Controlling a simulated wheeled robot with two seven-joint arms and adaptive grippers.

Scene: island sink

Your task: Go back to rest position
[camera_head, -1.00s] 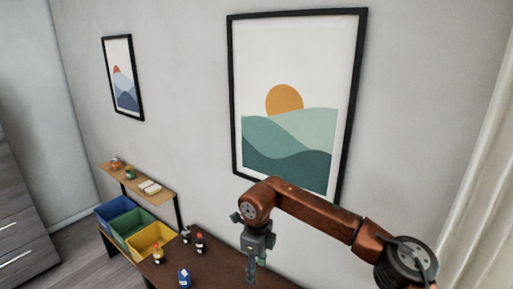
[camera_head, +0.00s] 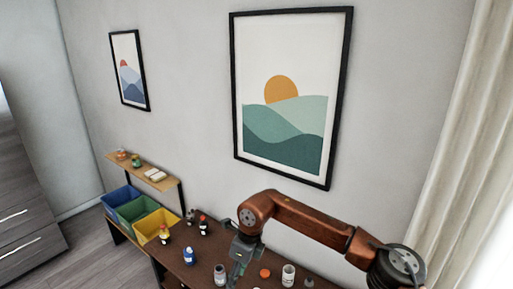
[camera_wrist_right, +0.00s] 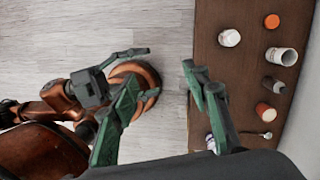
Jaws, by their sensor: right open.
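My right arm reaches in from the right in the head view. The table edge and floor lie beyond the fingers. Another grey and green gripper, my left (camera_wrist_right: 112,70), shows at the left of the wrist view beside a brown arm.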

